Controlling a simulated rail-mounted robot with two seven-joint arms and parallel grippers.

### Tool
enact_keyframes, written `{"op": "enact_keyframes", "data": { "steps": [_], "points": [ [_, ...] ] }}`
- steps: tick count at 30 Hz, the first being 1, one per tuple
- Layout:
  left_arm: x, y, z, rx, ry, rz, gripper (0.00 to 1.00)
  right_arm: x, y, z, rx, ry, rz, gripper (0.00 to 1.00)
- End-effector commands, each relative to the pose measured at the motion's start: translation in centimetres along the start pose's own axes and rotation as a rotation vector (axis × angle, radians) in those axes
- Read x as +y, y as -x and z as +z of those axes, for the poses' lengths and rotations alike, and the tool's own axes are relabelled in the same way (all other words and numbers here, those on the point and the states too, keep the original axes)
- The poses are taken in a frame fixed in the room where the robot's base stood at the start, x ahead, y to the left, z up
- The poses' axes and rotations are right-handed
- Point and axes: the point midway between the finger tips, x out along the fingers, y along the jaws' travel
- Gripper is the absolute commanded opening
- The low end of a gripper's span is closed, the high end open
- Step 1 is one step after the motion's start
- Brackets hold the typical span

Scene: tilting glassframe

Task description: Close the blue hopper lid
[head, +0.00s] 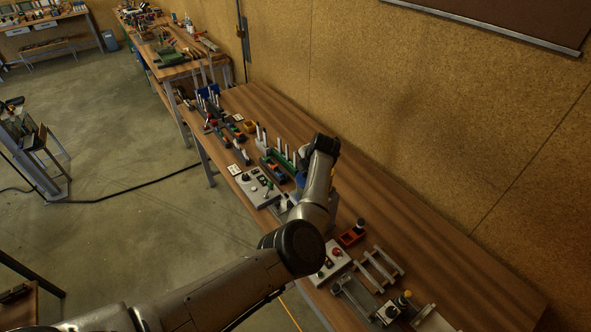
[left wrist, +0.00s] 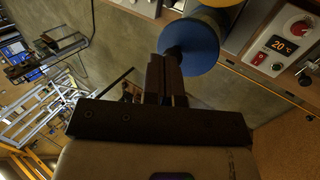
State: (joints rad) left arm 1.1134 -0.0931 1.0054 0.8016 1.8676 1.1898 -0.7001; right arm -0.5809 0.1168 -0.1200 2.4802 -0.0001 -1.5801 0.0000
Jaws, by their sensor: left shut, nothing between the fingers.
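In the left wrist view a round blue disc (left wrist: 197,45), which looks like the blue hopper lid, stands at top centre in front of a yellowish rounded body (left wrist: 213,17). I cannot tell how far the lid is open. My left gripper (left wrist: 165,62) is shut and empty, its fingertips overlapping the disc's lower left edge; whether they touch is unclear. In the head view my left arm comes in from the lower left over the workbench, and its links hide the gripper and most of the hopper. My right gripper is out of view.
The wooden workbench (head: 440,260) runs along a tan wall. A control box with a red knob (head: 335,252) also shows in the left wrist view (left wrist: 285,40), with a temperature display. A grey switch box (head: 255,187), metal rails (head: 378,268) and several small fixtures crowd the bench.

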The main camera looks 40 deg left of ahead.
Motion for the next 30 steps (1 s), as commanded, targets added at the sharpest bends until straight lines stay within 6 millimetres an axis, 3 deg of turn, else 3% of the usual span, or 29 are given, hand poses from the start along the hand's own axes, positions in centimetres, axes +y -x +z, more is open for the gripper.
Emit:
{"op": "enact_keyframes", "data": {
  "steps": [3,8,30],
  "points": [
    [-0.3,-0.7,0.6,-0.006,-0.004,-0.153,0.0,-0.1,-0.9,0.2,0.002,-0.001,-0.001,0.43],
    [-0.3,-1.3,0.8,-0.006,-0.006,-0.246,0.0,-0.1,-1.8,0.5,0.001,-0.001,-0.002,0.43],
    [-0.1,-2.2,0.8,-0.003,-0.006,-0.244,0.0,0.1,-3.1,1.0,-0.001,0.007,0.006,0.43]
  ]
}}
